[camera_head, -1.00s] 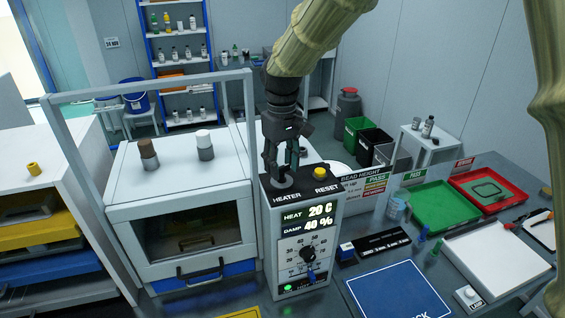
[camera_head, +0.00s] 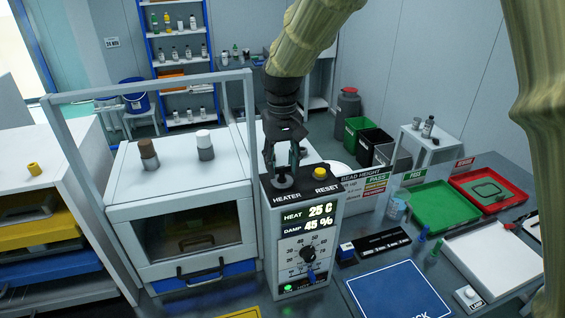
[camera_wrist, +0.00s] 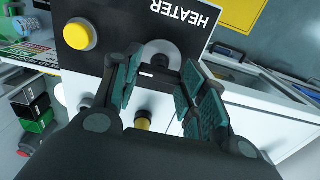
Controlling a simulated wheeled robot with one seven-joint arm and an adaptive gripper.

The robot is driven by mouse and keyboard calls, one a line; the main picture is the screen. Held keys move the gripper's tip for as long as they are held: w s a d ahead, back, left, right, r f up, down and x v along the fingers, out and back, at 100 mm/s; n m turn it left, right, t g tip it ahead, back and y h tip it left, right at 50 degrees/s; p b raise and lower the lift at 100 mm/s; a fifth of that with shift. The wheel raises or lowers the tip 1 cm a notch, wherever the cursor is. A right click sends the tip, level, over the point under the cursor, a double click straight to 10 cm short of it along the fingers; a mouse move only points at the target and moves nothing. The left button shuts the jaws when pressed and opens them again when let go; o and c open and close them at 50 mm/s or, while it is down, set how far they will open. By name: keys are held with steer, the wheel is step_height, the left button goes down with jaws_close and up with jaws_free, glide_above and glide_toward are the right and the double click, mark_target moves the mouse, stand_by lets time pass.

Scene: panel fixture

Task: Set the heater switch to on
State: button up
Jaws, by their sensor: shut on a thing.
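The heater switch is a round grey knob (camera_head: 283,182) on the black top of the control box (camera_head: 303,240), beside the printed word HEATER. My gripper (camera_head: 282,162) points down from above and is shut on the knob. In the wrist view the knob (camera_wrist: 160,52) sits between the two green-padded fingers (camera_wrist: 158,85), with a small white mark near its edge. The fingers hide part of it, and I cannot tell which setting it points to. The display (camera_head: 307,217) reads 25 C and 45 %. A green lamp (camera_head: 288,288) is lit at the bottom of the front.
A yellow RESET button (camera_head: 320,171) is close to the right of the knob; it also shows in the wrist view (camera_wrist: 80,35). A white chamber (camera_head: 185,200) under a grey frame stands left of the box. Green (camera_head: 437,208) and red (camera_head: 487,188) trays lie on the right.

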mark_target(283, 166)
steer(key=o, duration=1)
steer(key=shift+w, duration=0.1)
step_height(283, 166, up, 12)
steer(key=shift+d, duration=0.1)
